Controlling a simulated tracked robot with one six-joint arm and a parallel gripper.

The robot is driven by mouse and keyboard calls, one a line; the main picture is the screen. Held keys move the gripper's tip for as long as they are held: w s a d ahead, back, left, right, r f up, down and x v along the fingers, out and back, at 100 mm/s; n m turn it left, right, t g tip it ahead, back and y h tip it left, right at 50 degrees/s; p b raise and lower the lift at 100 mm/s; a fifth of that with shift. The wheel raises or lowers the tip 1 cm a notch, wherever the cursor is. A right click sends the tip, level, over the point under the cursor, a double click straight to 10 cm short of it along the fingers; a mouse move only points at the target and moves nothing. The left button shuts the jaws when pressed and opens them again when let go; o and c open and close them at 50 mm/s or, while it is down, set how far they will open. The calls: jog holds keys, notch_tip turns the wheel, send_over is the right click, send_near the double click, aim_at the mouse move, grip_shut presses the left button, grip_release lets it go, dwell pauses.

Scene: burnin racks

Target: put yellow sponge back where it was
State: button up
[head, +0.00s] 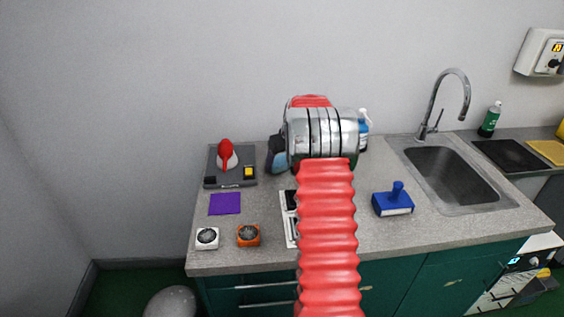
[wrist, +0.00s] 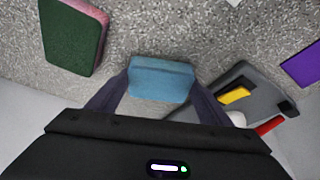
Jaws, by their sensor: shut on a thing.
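My gripper (wrist: 162,82) is shut on a blue sponge-like block (wrist: 160,80), which sits between its two dark fingers in the wrist view. The block is just above or on the speckled counter; I cannot tell which. In the head view my red arm hides most of the gripper, which is near the wall. No plainly yellow sponge shows in my grip. A yellow flat piece (head: 546,151) lies at the far right beyond the sink, with another yellow thing (head: 561,132) cut off by the frame edge.
A green-and-pink sponge (wrist: 75,38) lies beside the gripper. A grey device (head: 230,181) with a red-and-white item and yellow part stands left, near a purple cloth (head: 225,203). A blue-handled block (head: 394,200) and sink (head: 455,175) are right.

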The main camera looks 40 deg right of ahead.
jog(key=shift+f, duration=0.25)
jog(key=o, duration=1)
jog(key=shift+r, duration=0.15)
jog(key=v, duration=1.2)
